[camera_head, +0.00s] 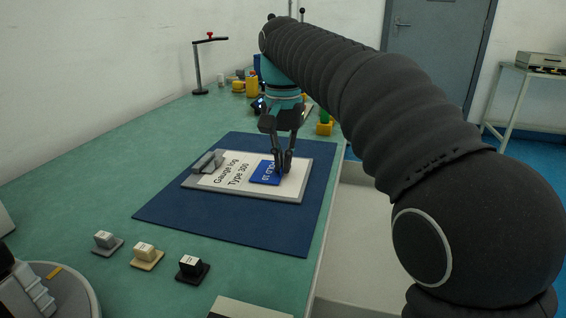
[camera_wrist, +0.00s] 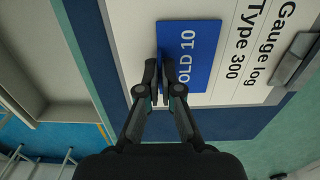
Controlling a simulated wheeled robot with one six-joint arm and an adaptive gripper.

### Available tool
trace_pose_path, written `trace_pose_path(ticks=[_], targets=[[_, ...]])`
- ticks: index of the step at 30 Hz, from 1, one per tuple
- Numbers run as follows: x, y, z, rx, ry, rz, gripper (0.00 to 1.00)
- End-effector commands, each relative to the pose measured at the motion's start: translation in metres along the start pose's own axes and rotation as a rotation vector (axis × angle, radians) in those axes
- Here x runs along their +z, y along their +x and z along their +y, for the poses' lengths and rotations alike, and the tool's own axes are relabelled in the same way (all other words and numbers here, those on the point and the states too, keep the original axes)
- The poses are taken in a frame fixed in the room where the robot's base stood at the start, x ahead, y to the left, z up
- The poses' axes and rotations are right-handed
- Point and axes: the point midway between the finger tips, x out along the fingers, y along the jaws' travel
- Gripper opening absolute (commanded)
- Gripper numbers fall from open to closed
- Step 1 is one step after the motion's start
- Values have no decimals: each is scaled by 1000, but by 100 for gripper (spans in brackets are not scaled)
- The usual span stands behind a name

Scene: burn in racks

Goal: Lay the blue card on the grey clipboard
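The blue card (camera_head: 264,173), with white lettering ending in "10", lies flat over the lower right part of the grey clipboard (camera_head: 291,196). In the wrist view the card (camera_wrist: 203,42) is face up over the clipboard's white sheet, labelled "Gauge log Type 300". My gripper (camera_head: 283,171) points down at the card's right edge in the head view. Its fingertips (camera_wrist: 159,72) are close together at that edge, with only a narrow gap, and appear shut on it. One finger hides part of the lettering. I cannot tell whether the card rests fully on the sheet.
The clipboard lies on a dark blue mat (camera_head: 225,229) on the green bench. Grey (camera_head: 105,239), beige (camera_head: 145,252) and black (camera_head: 190,265) small labelled blocks stand in front. A post with a red knob (camera_head: 197,70) stands behind. The bench's edge runs close along the right.

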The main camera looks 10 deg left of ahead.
Motion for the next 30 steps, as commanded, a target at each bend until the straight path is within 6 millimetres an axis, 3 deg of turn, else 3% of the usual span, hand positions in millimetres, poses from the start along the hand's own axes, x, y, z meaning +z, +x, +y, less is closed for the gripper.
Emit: trace_pose_path(ticks=[11,15,25,30], targets=[[0,4,0,0,0,0,0],[0,3,0,0,0,0,30],[0,2,0,0,0,0,31],[-1,-14,0,-1,0,1,31]])
